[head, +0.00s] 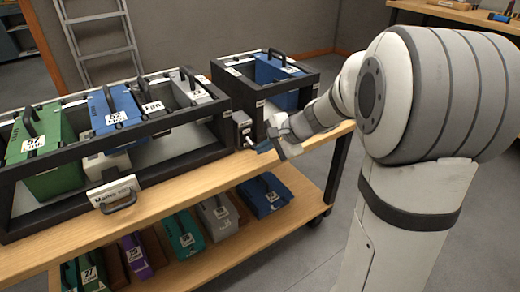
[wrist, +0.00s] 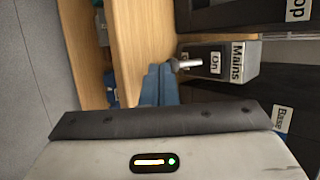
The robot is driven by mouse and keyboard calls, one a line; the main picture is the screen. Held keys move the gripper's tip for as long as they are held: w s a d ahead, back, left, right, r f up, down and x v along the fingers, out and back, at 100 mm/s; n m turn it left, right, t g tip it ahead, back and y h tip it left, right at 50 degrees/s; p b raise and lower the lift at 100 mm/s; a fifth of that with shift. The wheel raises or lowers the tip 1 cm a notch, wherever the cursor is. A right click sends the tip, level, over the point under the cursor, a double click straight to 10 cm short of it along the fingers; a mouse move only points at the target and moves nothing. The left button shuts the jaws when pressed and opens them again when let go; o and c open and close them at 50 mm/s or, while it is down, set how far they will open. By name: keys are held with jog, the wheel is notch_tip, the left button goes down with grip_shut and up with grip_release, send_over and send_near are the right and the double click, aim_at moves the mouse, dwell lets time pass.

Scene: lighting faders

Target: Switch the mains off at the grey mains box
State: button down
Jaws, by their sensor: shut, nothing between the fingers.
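The grey mains box (head: 242,127) is fixed at the right front corner of the black rack, above the shelf edge. In the wrist view the mains box (wrist: 238,75) appears turned sideways, with a "Mains" label and an "On" label. A short metal lever (wrist: 187,64) sticks out of its face beside the "On" label. My gripper (head: 262,147) is just right of and in front of the box. Its blue fingers (wrist: 158,82) are shut and empty, close beside the lever tip. I cannot tell whether they touch it.
The black rack (head: 150,188) holds green, blue and grey modules with handles. A smaller black rack (head: 232,87) with a blue module stands right of the box. More modules lie on the lower wooden shelf (head: 180,275). Open floor lies in front.

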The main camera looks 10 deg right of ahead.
jog(key=shift+r, duration=0.15)
jog(key=shift+r+p, duration=0.65)
jog(key=shift+d, duration=0.1)
jog(key=shift+s+d+r, duration=0.15)
jog(key=shift+r, duration=0.05)
jog(key=s+d+r+p, duration=0.4)
jog(key=s+d+r, duration=0.2)
jog(key=s+d, duration=0.2)
jog(key=shift+s+r, duration=0.15)
jog(key=shift+r, duration=0.15)
jog(key=shift+d, duration=0.1)
